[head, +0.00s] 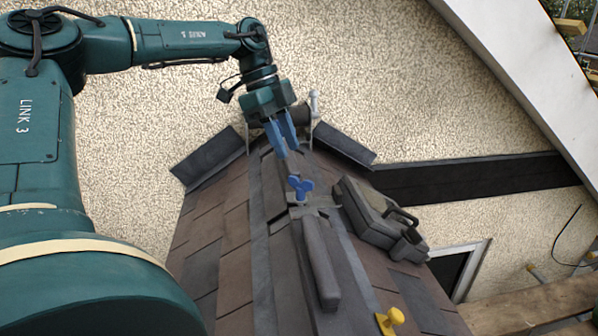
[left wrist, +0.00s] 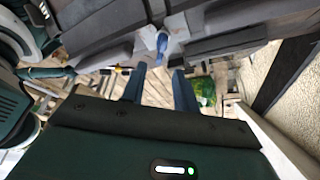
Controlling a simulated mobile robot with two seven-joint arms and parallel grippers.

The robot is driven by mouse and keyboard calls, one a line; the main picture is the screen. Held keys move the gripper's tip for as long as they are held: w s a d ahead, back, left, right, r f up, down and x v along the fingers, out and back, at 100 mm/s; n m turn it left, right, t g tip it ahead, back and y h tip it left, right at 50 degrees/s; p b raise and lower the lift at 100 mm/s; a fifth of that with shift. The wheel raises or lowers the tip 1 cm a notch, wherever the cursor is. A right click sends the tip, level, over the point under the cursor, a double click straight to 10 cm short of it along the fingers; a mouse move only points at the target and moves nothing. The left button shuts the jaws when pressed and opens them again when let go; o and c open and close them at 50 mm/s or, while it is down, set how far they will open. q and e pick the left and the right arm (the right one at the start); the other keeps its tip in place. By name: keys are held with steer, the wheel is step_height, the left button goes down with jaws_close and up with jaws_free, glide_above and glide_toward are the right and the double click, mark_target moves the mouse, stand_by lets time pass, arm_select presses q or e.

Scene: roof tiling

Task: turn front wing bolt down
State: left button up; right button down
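The blue wing bolt (head: 300,187) stands on a grey bracket (head: 302,212) on the roof ridge, near the middle of the head view. It also shows as a small blue shape in the left wrist view (left wrist: 162,43), just beyond the fingers. My left gripper (head: 287,151) hangs over the ridge behind the bolt, its two blue fingers pointing down. In the left wrist view its fingers (left wrist: 160,82) stand apart with nothing between them. The fingers look clear of the bolt. My right gripper is in neither view.
A long dark grey bar (head: 320,262) lies along the ridge in front of the bolt. A grey case with a handle (head: 368,215) rests on the right slope. A pale upright peg (head: 314,103) stands behind the gripper, near the pebbled wall (head: 350,60).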

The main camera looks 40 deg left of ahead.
mark_target(299, 178)
arm_select(q)
steer(key=x, duration=0.7)
steer(key=shift+w+d+f+p, duration=0.1)
steer(key=shift+w+f+p, duration=0.1)
steer(key=shift+p, duration=0.2)
steer(key=shift+c, duration=0.3)
jaws_close()
